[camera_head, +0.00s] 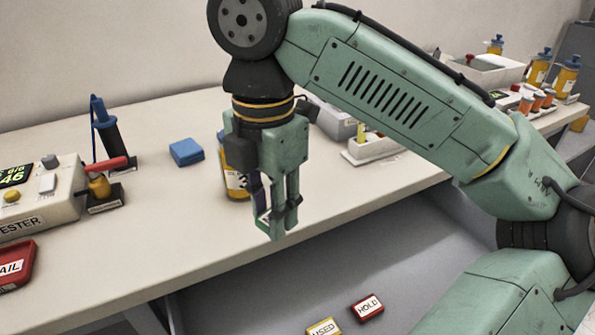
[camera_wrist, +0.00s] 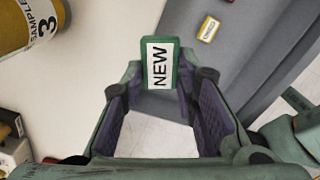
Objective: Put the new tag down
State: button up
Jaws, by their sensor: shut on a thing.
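The new tag (camera_wrist: 159,63) is a small green block with a white label reading NEW. In the wrist view it is held between the tips of my gripper (camera_wrist: 160,85), label facing the camera. In the head view my gripper (camera_head: 277,217) points down near the front edge of the bench, and the tag cannot be clearly told apart from the green fingers. Whether the tag touches anything below is not clear, but the wrist view shows it over the bench's front edge and the lower grey area.
A yellow-orange sample bottle (camera_head: 236,182) stands just behind my gripper on the pale bench (camera_head: 170,240). A yellow USED tag (camera_head: 323,327) and a red HOLD tag (camera_head: 367,308) lie on the grey surface below. A blue block (camera_head: 186,152) and a tester (camera_head: 40,195) are left.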

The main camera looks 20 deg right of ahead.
jog(key=shift+w+d+r, duration=0.15)
jog(key=shift+w, duration=0.05)
jog(key=w+d, duration=0.2)
jog(key=w, duration=0.2)
jog(key=w+d+f+p, duration=0.1)
jog(key=w+d, duration=0.1)
jog(key=w, duration=0.3)
jog(key=w+d+p, duration=0.1)
jog(key=w, duration=0.3)
jog(key=shift+w+d+f, duration=0.15)
jog(key=shift+w+d, duration=0.15)
jog(key=shift+d, duration=0.1)
jog(key=f, duration=0.1)
jog(key=f+p, duration=0.1)
jog(key=f, duration=0.1)
jog(key=shift+w+d+f, duration=0.2)
jog(key=shift+w+d, duration=0.05)
jog(key=shift+w, duration=0.15)
jog(key=shift+f, duration=0.15)
jog(key=shift+f, duration=0.2)
jog(key=o, duration=0.8)
jog(key=shift+o, duration=0.2)
jog(key=shift+r, duration=0.2)
notch_tip(320, 180, up, 12)
